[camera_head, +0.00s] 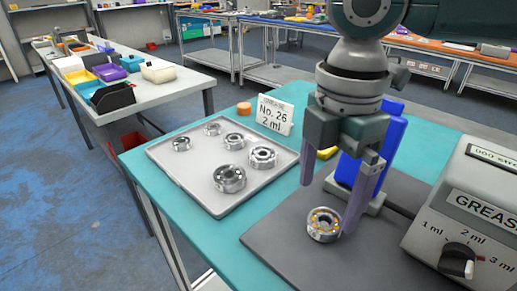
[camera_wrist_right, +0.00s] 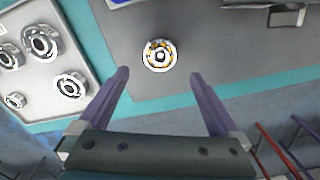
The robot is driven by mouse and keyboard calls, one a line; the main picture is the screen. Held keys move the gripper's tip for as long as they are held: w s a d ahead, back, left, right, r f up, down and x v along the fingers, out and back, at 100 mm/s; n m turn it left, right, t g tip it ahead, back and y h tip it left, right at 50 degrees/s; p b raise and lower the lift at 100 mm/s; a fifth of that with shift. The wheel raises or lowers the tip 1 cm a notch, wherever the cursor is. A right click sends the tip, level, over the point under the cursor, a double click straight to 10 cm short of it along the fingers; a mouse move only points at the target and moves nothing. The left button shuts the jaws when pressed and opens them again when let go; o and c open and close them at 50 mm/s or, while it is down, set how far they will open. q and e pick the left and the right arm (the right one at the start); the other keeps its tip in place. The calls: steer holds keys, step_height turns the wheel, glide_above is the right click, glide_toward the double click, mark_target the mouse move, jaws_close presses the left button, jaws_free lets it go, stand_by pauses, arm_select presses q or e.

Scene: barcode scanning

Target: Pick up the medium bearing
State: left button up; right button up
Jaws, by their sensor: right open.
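A metal bearing (camera_head: 324,224) with yellow-orange spots between its rings lies flat on the dark grey mat (camera_head: 283,243). It also shows in the right wrist view (camera_wrist_right: 160,55), just beyond the fingertips and roughly centred between them. My right gripper (camera_head: 328,208) points down with its purple fingers spread and nothing between them; in the head view its right fingertip overlaps the bearing's edge, and I cannot tell whether they touch. Several other bearings of differing sizes, the largest-looking one (camera_head: 229,178) at the front, lie on a grey tray (camera_head: 196,197). I cannot tell which is medium. My left gripper is not in view.
A grease machine (camera_head: 468,215) with a dial stands at the right. A blue upright object (camera_head: 382,145) stands behind my right gripper. A sign reading "No. 26 2 ml" (camera_head: 274,114) and an orange puck (camera_head: 244,108) are behind the tray. The mat's front is clear.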

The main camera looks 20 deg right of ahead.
mark_target(322, 225)
steer(key=f, duration=0.5)
steer(key=shift+d+f, duration=0.25)
steer(key=shift+c, duration=0.2)
steer(key=shift+r, duration=0.1)
jaws_close()
